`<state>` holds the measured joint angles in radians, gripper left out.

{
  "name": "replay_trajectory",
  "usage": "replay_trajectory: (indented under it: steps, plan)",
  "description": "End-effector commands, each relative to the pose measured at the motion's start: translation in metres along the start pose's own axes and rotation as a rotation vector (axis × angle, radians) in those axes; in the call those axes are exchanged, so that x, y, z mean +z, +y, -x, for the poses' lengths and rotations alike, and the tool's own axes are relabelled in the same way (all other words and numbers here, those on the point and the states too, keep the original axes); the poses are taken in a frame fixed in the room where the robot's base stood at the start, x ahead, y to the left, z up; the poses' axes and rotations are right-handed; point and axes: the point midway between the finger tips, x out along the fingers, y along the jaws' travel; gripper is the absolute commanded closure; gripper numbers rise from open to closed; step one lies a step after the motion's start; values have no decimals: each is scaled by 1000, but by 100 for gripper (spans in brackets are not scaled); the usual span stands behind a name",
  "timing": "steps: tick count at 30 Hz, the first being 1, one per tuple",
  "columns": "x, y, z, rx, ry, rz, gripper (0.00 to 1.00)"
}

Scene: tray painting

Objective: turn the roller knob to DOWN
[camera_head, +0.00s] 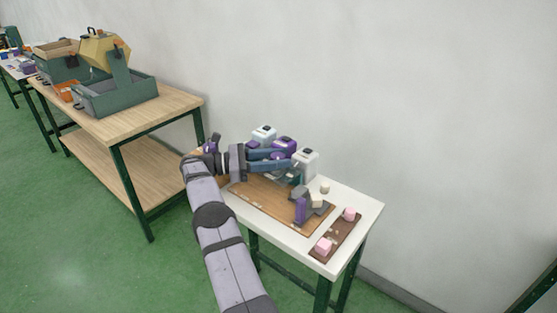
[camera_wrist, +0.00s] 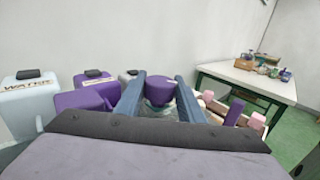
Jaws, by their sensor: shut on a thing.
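My gripper (camera_head: 283,160) reaches over the white table from the left. Its blue-grey fingers (camera_wrist: 160,98) stand on both sides of a round purple knob (camera_wrist: 159,88) and are shut on it. The knob has a small pale mark near its top. In the head view it is hard to tell from the purple parts around the fingers. I cannot read which way the knob is turned. A wooden board (camera_head: 262,206) lies under the gripper, with a purple upright part (camera_head: 300,210) at its right end.
A white WATER container (camera_wrist: 25,100) and a purple container (camera_wrist: 92,88) stand left of the fingers. A brown strip (camera_head: 336,238) with pink blocks (camera_head: 323,246) lies at the table's right. A wooden bench (camera_head: 150,115) with a green-grey tray stands to the left.

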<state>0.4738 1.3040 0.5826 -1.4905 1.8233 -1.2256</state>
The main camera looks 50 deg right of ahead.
Motion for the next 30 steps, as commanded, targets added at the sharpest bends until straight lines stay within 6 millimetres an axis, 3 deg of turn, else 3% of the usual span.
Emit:
replay_trajectory:
  steps: [17, 18, 20, 30]
  plan:
    - [5, 0, 0, -24, 1, -13, 88]
    - [5, 0, 0, -24, 1, -14, 58]
    - [5, 0, 0, -25, 1, -13, 47]
    - [2, -1, 0, -27, 3, -8, 47]
